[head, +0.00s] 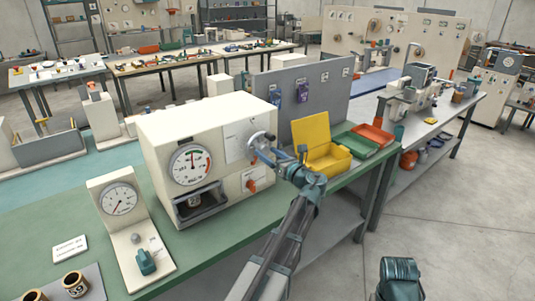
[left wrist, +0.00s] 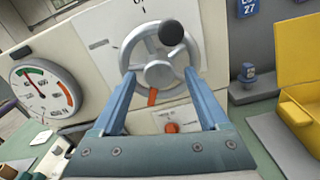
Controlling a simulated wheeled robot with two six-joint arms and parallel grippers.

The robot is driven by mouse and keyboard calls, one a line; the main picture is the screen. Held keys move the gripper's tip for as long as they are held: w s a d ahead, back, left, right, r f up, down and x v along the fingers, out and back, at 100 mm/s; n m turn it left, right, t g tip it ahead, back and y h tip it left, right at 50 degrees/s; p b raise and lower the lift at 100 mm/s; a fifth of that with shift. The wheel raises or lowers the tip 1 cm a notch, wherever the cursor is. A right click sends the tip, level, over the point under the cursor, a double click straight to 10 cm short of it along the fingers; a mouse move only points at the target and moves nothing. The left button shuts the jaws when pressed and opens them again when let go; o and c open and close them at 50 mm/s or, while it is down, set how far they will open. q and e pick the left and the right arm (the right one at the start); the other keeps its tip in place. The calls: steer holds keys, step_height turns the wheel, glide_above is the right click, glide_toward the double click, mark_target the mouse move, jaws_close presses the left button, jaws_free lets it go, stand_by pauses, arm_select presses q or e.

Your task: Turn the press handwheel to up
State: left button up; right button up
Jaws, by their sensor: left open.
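The handwheel (head: 262,143) is a light grey spoked wheel on the front of the cream press (head: 160,147). The left wrist view shows the handwheel (left wrist: 159,76) face-on, with a black knob (left wrist: 171,32) near its top right. My left gripper (head: 263,156) is open in front of the wheel. In the left wrist view the blue fingers of my left gripper (left wrist: 158,80) overlap the wheel's left and right sides; I cannot tell if they touch. An orange piece (left wrist: 153,97) shows at the wheel's lower rim. The marking above the wheel is cut off.
A red knob (head: 251,186) sits below the wheel. A round gauge (head: 191,164) is on the press's left face. An open yellow box (head: 322,157) stands close right of the wheel. A smaller gauge stand (head: 121,200) is at left.

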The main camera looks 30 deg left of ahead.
arm_select(q)
steer(key=shift+w+a, duration=0.1)
steer(key=shift+a, duration=0.2)
steer(key=shift+c, duration=0.3)
jaws_close()
steer(key=shift+n, duration=0.3)
